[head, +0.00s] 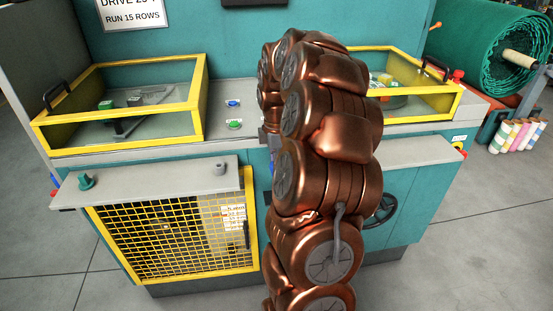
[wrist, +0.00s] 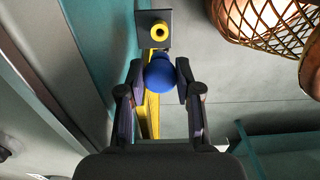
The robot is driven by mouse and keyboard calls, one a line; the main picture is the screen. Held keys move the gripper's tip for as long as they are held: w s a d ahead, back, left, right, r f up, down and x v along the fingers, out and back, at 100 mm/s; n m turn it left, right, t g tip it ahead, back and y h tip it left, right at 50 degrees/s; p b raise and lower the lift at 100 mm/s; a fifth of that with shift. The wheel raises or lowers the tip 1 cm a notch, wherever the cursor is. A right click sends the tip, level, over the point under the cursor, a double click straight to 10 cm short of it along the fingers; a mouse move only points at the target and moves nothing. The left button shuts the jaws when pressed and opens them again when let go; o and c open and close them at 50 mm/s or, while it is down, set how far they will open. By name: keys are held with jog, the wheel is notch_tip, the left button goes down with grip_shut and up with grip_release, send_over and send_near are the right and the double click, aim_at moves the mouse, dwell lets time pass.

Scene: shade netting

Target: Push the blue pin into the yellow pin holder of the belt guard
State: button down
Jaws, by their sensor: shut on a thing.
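My gripper (wrist: 161,78) is shut on the round head of the blue pin (wrist: 160,74) in the wrist view. The yellow pin holder (wrist: 159,31), a ring with a dark hole, sits on a dark square plate just above the pin in the picture. The pin's head appears below the ring; I cannot tell how far apart they are in depth. The belt guard (head: 180,230) is a yellow-framed mesh door in the head view, and its yellow edge runs below the pin in the wrist view. My arm hides my gripper, pin and holder in the head view.
A teal machine wall lies close left of my gripper in the wrist view. A woven basket-like thing (wrist: 265,20) is at upper right; grey floor shows between.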

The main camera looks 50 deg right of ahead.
jog(key=shift+f, duration=0.3)
jog(key=shift+d+f, duration=0.1)
jog(key=shift+s+d+f+b, duration=0.1)
jog(key=shift+f+b, duration=0.5)
jog(key=shift+f, duration=1.3)
jog(key=shift+f+b, duration=0.45)
jog(key=shift+f, duration=1.25)
dwell(0.6)
jog(key=c, duration=0.7)
grip_release()
jog(key=shift+r, duration=0.6)
notch_tip(320, 180, up, 11)
